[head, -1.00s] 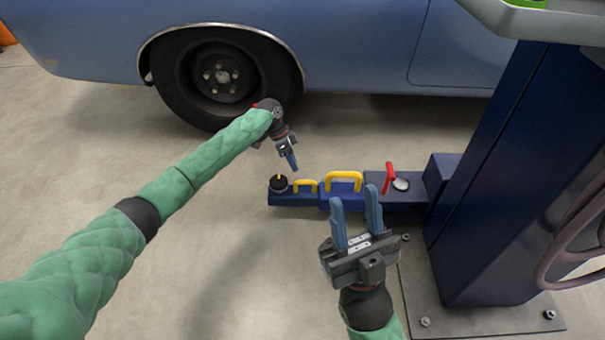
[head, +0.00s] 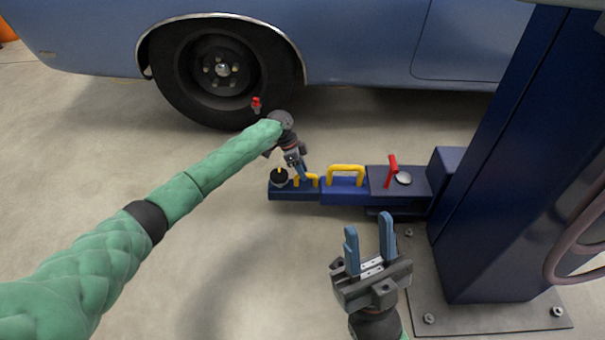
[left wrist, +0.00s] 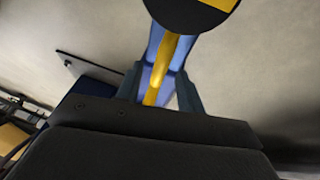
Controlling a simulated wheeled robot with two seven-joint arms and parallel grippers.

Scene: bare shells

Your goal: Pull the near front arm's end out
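The near front arm (head: 345,192) is a low blue beam running left from the blue post. Its end section (head: 294,194) has a black round pad (head: 279,178) and a small yellow handle (head: 313,180); a larger yellow handle (head: 346,170) stands on the middle section. My left gripper (head: 302,173) is down at the small handle. In the left wrist view the yellow handle (left wrist: 160,72) lies between the two open fingers, with gaps showing beside it. My right gripper (head: 369,240) is open and empty, in front of the arm.
A red lever (head: 390,171) and a round metal cap (head: 403,178) sit on the arm's inner section. The blue post (head: 505,170) stands at right on a bolted base plate (head: 480,318). A blue car (head: 350,45) is behind. Floor left of the arm is clear.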

